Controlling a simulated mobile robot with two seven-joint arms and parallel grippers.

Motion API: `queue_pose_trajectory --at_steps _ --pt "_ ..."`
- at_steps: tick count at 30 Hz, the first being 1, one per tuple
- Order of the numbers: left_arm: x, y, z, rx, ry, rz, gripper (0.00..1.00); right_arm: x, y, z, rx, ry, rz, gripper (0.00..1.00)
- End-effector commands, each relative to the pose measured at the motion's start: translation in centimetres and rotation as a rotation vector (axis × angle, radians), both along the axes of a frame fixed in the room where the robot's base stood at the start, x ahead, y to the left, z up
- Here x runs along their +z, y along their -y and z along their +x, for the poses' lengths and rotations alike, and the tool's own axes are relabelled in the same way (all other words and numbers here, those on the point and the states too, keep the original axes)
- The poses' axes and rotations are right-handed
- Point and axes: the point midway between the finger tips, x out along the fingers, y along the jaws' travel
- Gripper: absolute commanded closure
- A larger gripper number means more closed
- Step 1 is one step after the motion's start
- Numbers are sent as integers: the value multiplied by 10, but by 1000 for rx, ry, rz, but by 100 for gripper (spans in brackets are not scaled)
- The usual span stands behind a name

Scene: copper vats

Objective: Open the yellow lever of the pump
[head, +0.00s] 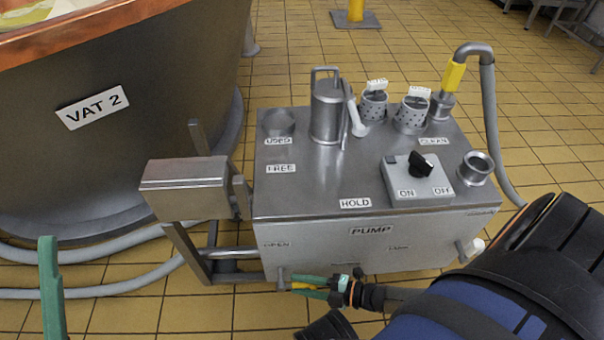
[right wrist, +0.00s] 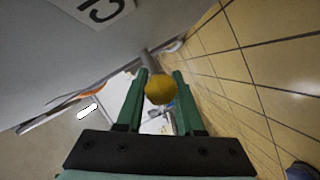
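The grey metal pump (head: 410,228) stands on the floor, its front marked PUMP, with an OPEN label at the front left. The yellow lever (head: 303,287) is low on the front, beside a metal stub (head: 282,277), mostly covered by my right gripper (head: 312,287). In the right wrist view the lever's rounded yellow end (right wrist: 160,89) fills the gap between the green fingers (right wrist: 160,82), which appear to touch it on both sides. Of my left gripper (head: 51,290), only one green finger shows at the lower left of the head view, away from the pump.
A large vat marked VAT 2 (head: 70,150) stands at the left. A grey box (head: 187,185) on a frame is beside the pump's left side. Hoses (head: 110,290) run along the floor at left, and another hose (head: 490,130) rises at right. Tiled floor lies in front.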

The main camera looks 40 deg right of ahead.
Motion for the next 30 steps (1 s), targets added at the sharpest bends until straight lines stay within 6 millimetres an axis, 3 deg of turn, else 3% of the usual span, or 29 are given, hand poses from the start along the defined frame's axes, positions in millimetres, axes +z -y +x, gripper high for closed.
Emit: queue_pose_trajectory --at_steps 5,30 --pt "0 0 0 0 0 0 38 0 0 0 0 0 0 100" --pt "0 0 0 1 -1 0 38 0 1 -1 1 -1 0 100"
